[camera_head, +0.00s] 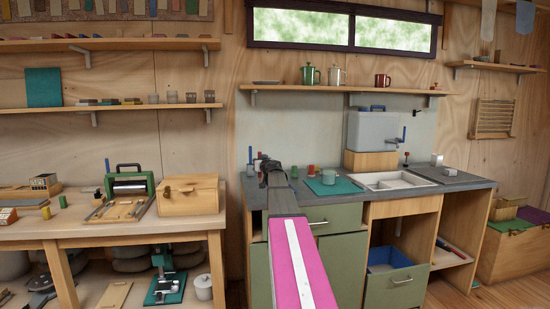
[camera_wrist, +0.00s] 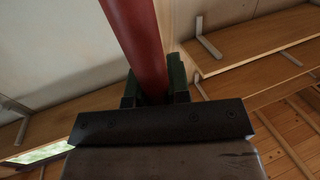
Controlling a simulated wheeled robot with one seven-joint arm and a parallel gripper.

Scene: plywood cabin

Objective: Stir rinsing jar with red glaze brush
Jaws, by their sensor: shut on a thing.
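In the wrist view my gripper (camera_wrist: 155,92) is shut on a thick red shaft (camera_wrist: 138,35), which I take to be the handle of the red glaze brush. Its bristle end is not visible. In the head view my gripper (camera_head: 268,163) is over the left part of the grey counter, and the brush cannot be made out there. A green cup-like thing (camera_head: 283,168) and a small red one (camera_head: 311,171) are close to its right. A blue upright stick (camera_head: 250,155) stands just left of it. I cannot tell which vessel is the rinsing jar.
A pale green mug (camera_head: 328,177) stands on a teal mat (camera_head: 350,186). A white sink (camera_head: 395,181) lies to the right, below a grey water tank (camera_head: 374,130). A wooden workbench (camera_head: 110,229) with a box (camera_head: 188,195) is at left. A shelf (camera_head: 345,90) hangs above.

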